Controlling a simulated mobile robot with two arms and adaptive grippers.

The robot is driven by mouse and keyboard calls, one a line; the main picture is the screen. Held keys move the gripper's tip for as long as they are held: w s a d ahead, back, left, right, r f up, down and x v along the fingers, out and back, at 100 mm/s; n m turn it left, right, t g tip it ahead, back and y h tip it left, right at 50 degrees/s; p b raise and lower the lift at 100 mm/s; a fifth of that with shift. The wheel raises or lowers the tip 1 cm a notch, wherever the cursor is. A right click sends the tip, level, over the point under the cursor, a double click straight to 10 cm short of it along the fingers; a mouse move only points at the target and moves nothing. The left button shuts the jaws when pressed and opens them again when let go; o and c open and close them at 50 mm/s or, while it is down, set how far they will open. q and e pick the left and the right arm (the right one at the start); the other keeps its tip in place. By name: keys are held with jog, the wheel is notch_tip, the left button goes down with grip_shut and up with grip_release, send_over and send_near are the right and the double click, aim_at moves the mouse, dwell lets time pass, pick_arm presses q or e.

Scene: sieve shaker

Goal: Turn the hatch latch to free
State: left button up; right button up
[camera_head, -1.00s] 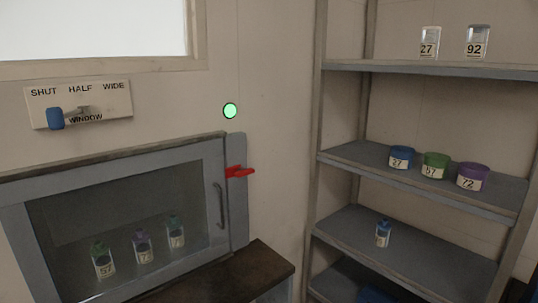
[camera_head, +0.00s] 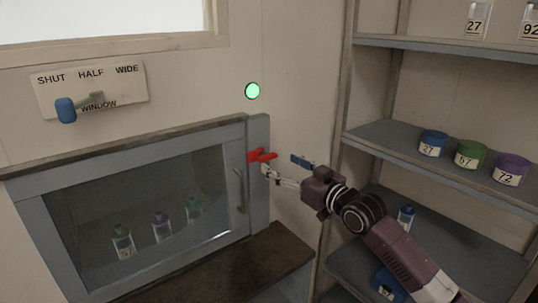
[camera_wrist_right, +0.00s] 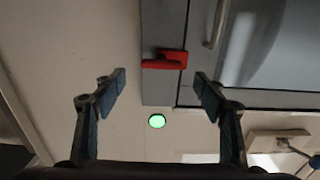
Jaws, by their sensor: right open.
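The red hatch latch (camera_head: 260,156) sits on the grey frame at the right of the hatch (camera_head: 150,215). Its handle points right in the head view, roughly level. In the right wrist view the latch (camera_wrist_right: 166,60) appears between and beyond the fingertips. My right gripper (camera_head: 284,165) is open, just right of and close to the latch, with nothing between its fingers. Its two fingers also show in the right wrist view (camera_wrist_right: 161,80), spread on either side of the latch. I cannot tell if they touch it. My left gripper is not in view.
The hatch has a grey door handle (camera_head: 239,191), and labelled bottles stand behind its glass. A green light (camera_head: 252,91) is above the latch. A window lever panel (camera_head: 90,88) is at left. Shelves (camera_head: 385,140) with lidded jars stand close to my right arm.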

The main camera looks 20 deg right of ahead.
aim_at(270, 158)
jog(key=shift+p+x, duration=1)
jog(key=shift+x, duration=2.45)
jog(key=shift+f, duration=0.1)
jog(key=c, duration=1.2)
jog(key=shift+o, duration=0.2)
